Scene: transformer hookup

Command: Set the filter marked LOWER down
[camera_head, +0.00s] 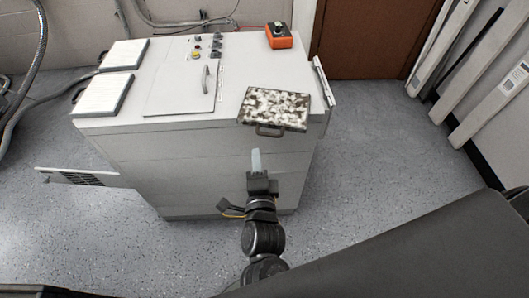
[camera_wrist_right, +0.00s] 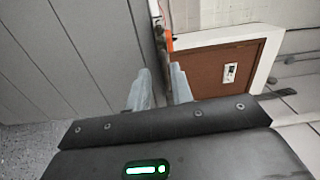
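No LOWER mark is readable on anything in view. A dirty, brown-and-white speckled filter (camera_head: 275,106) lies flat at the right front of the grey cabinet's top, its dark handle over the front edge. Two clean white filters, one behind (camera_head: 124,54) and one in front (camera_head: 103,94), lie on the top at the left. My right gripper (camera_head: 256,154) is in front of the cabinet, below the dirty filter's handle and apart from it. In the right wrist view its two fingers (camera_wrist_right: 161,90) are apart with nothing between them. My left gripper is not in view.
The cabinet (camera_head: 205,150) has a panel with a handle (camera_head: 206,79) and knobs on top. An orange box (camera_head: 279,36) stands at the back right. A grille door (camera_head: 80,178) sticks out left, another panel (camera_head: 323,82) right. Floor at the right is clear.

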